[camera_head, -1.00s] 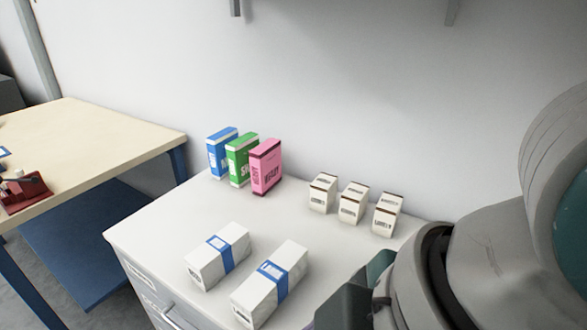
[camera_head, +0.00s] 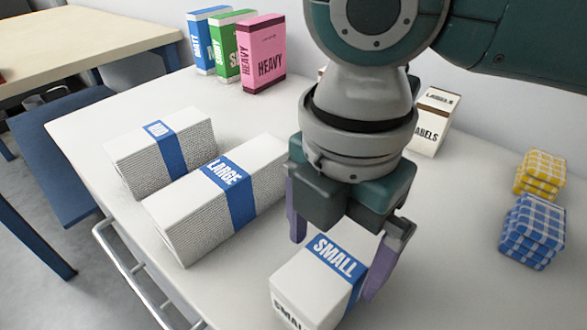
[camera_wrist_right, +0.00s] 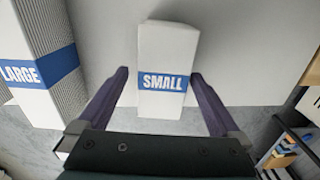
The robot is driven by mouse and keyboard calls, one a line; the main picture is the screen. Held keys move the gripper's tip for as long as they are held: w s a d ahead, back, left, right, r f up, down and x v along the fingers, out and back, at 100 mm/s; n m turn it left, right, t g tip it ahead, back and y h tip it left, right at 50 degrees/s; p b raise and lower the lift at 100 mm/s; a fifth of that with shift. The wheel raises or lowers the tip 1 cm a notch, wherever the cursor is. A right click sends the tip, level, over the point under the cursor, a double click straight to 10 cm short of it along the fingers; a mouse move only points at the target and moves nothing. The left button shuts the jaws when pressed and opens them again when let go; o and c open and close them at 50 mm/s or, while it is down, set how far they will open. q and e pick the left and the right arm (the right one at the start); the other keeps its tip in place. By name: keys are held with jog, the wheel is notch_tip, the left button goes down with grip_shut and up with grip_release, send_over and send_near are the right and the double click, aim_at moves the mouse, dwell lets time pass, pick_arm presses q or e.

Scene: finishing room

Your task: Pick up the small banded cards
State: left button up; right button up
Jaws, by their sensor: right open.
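The small banded cards (camera_head: 318,285) are a white block with a blue band reading SMALL, lying on the white cabinet top near its front edge. My right gripper (camera_head: 334,268) is open above them, one finger on each side of the block. In the right wrist view the small cards (camera_wrist_right: 163,60) lie between the two open fingers (camera_wrist_right: 160,98), with a gap visible on both sides. My left gripper is not in view.
The large banded stack (camera_head: 180,217) lies just left of my right gripper, with another banded stack (camera_head: 137,158) beyond it. Blue, green and pink boxes (camera_head: 262,60) stand at the back. A labels box (camera_head: 432,122) and yellow (camera_head: 541,172) and blue checked cloths (camera_head: 532,232) are right.

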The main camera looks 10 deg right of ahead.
jog(key=f, duration=0.3)
jog(key=f+b, duration=0.1)
jog(key=f, duration=0.2)
jog(key=shift+s+d, duration=0.1)
jog(key=shift+s, duration=0.1)
jog(key=shift+c, duration=0.2)
jog(key=shift+r, duration=0.1)
jog(key=c, duration=1.5)
jog(key=shift+c, duration=0.2)
